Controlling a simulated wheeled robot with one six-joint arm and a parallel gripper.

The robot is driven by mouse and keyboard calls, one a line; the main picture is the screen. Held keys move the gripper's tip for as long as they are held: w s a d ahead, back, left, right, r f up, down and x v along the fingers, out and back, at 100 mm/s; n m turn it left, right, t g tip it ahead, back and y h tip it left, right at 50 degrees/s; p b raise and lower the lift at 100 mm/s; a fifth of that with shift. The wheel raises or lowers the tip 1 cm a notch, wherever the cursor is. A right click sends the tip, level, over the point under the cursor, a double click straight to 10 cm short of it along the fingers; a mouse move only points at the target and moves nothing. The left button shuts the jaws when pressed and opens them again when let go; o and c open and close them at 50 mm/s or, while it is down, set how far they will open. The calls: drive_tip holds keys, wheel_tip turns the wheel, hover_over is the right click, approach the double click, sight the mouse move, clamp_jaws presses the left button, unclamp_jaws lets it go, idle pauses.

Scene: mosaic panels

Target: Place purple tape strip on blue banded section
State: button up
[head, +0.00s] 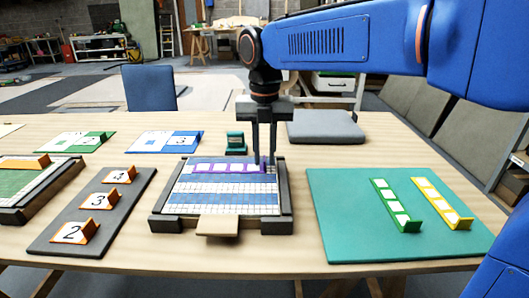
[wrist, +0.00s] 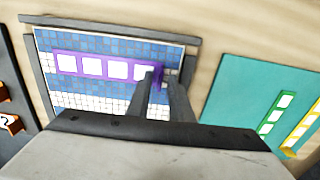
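The purple tape strip (wrist: 93,66) has several white squares and an upright tab at its right end. It lies along the upper blue banded section (wrist: 75,44) of the mosaic panel, with blue tiles showing above and below it. In the head view the strip (head: 218,168) runs across the panel's far part. I cannot tell whether its underside rests fully on the tiles. My gripper (head: 264,160) points down at the strip's right end. In the wrist view its fingertips (wrist: 159,80) close around the purple tab, partly hiding it. White and blue bands (head: 222,199) lie nearer.
The panel sits in a dark frame (head: 165,224). A teal mat (head: 340,215) on the right holds green (head: 396,206) and yellow (head: 441,203) strips. A dark board (head: 65,236) with numbered orange blocks is left. A small teal block (head: 235,143) stands behind the panel.

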drive_tip(key=shift+r, duration=0.1)
wheel_tip(320, 180, up, 12)
idle(0.8)
drive_tip(key=shift+s+r, duration=0.1)
